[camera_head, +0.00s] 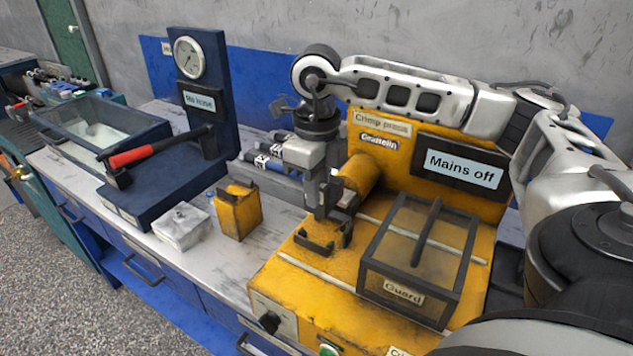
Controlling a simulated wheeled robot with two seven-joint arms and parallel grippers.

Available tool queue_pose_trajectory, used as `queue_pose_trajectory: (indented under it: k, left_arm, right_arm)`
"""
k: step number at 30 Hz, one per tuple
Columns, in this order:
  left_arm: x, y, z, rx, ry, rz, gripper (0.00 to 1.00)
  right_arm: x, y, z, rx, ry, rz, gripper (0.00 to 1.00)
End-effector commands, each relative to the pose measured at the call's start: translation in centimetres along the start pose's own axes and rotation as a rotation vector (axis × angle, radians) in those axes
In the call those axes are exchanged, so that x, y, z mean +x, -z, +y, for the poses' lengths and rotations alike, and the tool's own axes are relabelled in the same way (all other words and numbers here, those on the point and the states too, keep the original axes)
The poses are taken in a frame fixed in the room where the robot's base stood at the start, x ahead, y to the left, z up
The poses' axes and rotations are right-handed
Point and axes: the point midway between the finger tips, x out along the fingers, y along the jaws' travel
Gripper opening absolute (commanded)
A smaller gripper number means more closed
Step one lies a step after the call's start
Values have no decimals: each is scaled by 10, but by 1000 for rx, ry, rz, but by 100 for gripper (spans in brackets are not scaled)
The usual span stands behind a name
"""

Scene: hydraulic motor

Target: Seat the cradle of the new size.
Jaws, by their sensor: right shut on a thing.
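My right gripper (326,212) points down over the bed of the yellow crimp press (290,268), left of the guard. It is shut on a small dark cradle (312,246) with upturned ends. The cradle is at or just above the bed; I cannot tell whether it touches. A yellow block (238,214) with a dark forked top stands on the bench left of the press. The guard (408,278), a clear box with a dark frame, sits on the right of the bed. My left gripper is not in view.
A sign on the press (463,170) reads "Mains off". A pale box (182,228) is left of the yellow block. A dark blue stand with a gauge (188,58) and a red-handled lever (140,154) is farther left, beside a glass-topped tank (100,128).

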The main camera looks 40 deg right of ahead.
Motion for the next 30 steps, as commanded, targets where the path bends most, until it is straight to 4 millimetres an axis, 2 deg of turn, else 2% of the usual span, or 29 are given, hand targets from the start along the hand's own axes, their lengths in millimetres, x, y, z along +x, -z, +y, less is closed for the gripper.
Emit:
queue_pose_trajectory:
  k: [3, 12, 30]
  left_arm:
    - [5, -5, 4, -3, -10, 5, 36]
    - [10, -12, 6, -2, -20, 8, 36]
    - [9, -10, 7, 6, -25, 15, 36]
  right_arm:
    - [16, -1, 0, 0, 1, -5, 0]
    - [42, -1, 0, -1, 1, -4, 0]
    - [47, -1, 0, -2, 1, -5, 0]
